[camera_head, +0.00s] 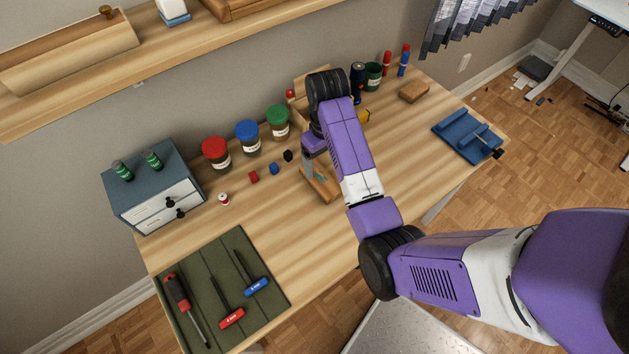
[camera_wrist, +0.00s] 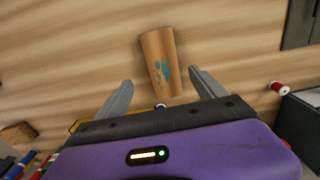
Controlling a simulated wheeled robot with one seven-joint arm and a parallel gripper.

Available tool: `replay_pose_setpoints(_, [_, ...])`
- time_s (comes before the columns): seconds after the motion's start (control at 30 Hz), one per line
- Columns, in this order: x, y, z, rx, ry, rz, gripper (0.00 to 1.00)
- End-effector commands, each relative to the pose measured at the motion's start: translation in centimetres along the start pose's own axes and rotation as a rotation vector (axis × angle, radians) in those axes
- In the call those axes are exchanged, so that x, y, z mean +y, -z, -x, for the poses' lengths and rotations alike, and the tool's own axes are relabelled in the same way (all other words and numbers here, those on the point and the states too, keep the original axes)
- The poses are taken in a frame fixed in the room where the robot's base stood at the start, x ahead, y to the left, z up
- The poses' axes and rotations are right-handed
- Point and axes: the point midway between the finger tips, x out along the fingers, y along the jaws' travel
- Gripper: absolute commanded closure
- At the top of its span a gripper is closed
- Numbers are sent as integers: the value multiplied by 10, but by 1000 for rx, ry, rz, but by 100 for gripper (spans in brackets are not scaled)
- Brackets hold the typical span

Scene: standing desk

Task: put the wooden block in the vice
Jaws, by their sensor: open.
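A plain brown wooden block (camera_head: 414,91) lies on the desk toward the back right; it also shows at the lower left of the wrist view (camera_wrist: 17,133). A lighter, tapered wooden piece with teal marks (camera_wrist: 160,62) lies directly ahead of my gripper (camera_wrist: 162,82); in the head view this piece (camera_head: 326,191) is partly hidden by my arm. My gripper is open, with its fingers spread to either side of that piece's near end and nothing seen gripped. The blue vice (camera_head: 460,127) sits at the desk's right end, apart from both wooden things.
Jars with red (camera_head: 214,147), blue and green lids stand along the back, with small coloured cubes before them. A drawer cabinet (camera_head: 155,190) is at left. A green mat (camera_head: 265,298) with screwdrivers lies at front left. The desk between block and vice is clear.

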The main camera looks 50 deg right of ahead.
Motion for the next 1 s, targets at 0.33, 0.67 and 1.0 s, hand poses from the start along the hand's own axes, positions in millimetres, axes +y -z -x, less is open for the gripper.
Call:
replay_pose_setpoints(0.33, [-6,2,-38,-1,0,2,20])
replay_pose_setpoints(0.67, [-8,4,-70,2,0,-1,20])
replay_pose_setpoints(1.0, [-8,4,-70,3,-1,-1,49])
